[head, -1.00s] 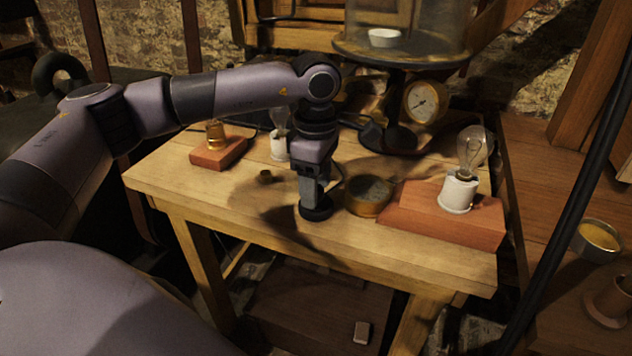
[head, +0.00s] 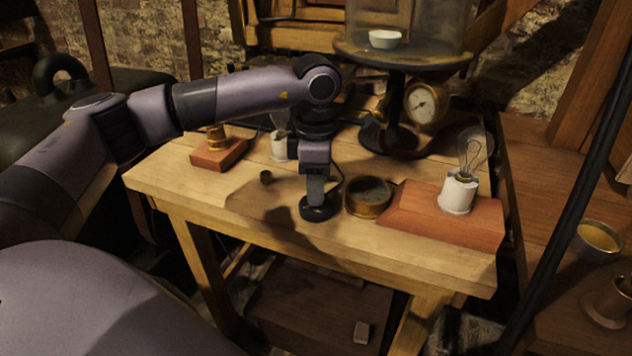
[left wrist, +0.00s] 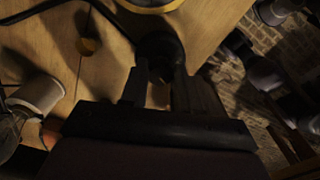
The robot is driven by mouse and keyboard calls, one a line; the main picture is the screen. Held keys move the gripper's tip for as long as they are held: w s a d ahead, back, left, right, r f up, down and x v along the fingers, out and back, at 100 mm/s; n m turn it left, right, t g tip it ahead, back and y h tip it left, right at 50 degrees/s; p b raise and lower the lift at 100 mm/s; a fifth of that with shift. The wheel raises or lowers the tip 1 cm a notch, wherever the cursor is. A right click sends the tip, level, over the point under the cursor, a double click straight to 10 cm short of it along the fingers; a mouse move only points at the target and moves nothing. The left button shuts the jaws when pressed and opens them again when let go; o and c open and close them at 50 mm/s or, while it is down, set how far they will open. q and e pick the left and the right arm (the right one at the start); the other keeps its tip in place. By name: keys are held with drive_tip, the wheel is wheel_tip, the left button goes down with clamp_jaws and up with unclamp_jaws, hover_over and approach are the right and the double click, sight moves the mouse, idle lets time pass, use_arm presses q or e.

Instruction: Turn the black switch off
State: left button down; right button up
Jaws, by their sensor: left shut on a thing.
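The black switch (head: 317,210) has a round dark base and stands on the wooden table near its front edge. My left gripper (head: 315,197) points straight down and is shut on the switch's upper part. In the left wrist view the dark switch (left wrist: 160,48) shows at the far end of my two fingers (left wrist: 158,85), with its handle between them. The fingers hide most of the handle, and its setting cannot be told. My right gripper is not in view.
A round brass-rimmed instrument (head: 369,196) stands just right of the switch. A bulb in a white socket (head: 459,193) stands on a red-brown block (head: 415,212). A small dark knob (head: 266,177) is to the left. The wooden table (head: 240,212) is clear at the front left.

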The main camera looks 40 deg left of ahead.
use_arm(q)
drive_tip(key=n, duration=0.3)
drive_tip(key=shift+n, duration=0.4)
drive_tip(key=n+p, duration=0.1)
drive_tip(key=n, duration=0.2)
drive_tip(key=shift+r+n, duration=0.1)
drive_tip(key=shift+n, duration=0.2)
drive_tip(key=n, duration=0.4)
drive_tip(key=shift+p, duration=0.4)
drive_tip(key=shift+n, duration=1.6)
drive_tip(key=c, duration=0.8)
unclamp_jaws()
